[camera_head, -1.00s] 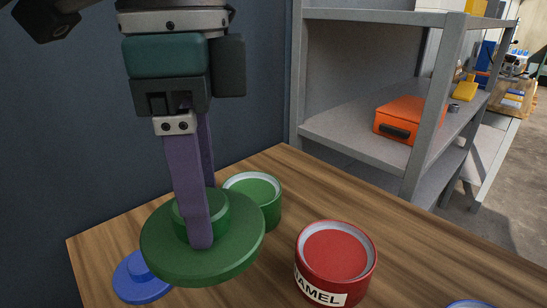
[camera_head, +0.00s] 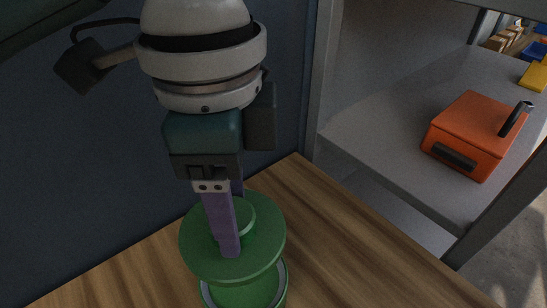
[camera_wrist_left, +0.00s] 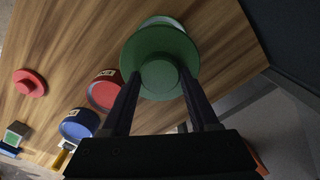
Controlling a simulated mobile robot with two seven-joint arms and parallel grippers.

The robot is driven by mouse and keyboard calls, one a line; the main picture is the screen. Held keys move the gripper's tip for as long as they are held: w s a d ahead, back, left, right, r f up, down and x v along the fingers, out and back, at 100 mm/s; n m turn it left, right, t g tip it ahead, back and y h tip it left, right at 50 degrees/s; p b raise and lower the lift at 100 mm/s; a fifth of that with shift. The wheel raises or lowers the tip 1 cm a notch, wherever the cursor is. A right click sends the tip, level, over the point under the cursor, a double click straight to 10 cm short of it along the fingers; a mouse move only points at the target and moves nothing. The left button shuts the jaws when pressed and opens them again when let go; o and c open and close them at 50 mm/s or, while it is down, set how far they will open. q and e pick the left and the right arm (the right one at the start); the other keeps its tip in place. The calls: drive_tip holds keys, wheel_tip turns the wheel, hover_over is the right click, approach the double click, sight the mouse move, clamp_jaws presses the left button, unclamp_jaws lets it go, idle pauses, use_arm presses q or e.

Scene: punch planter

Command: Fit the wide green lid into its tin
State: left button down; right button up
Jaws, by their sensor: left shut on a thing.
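The wide green lid (camera_head: 262,250) is a flat disc with a raised round knob. My left gripper (camera_head: 230,245) is shut on the knob, with one finger on each side of it in the left wrist view (camera_wrist_left: 160,80). The green tin (camera_head: 276,292) stands on the table just below the lid, and the lid hides much of it. Its pale rim also shows behind the lid in the left wrist view (camera_wrist_left: 164,20). The lid looks apart from the rim, though the exact gap is hard to judge. My right gripper is not in view.
The left wrist view shows a red tin (camera_wrist_left: 103,92), a blue tin (camera_wrist_left: 79,124) and a red lid (camera_wrist_left: 29,83) on the wooden table. A dark wall rises behind the table.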

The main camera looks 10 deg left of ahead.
use_arm(q)
wheel_tip(320, 180, down, 7)
drive_tip(key=shift+f+b, duration=0.15)
drive_tip(key=shift+b, duration=0.5)
drive_tip(key=shift+w+f+b, duration=0.1)
drive_tip(key=shift+f+b, duration=0.45)
drive_tip(key=shift+f, duration=1.7)
drive_tip(key=shift+f, duration=0.15)
drive_tip(key=shift+c, duration=0.7)
unclamp_jaws()
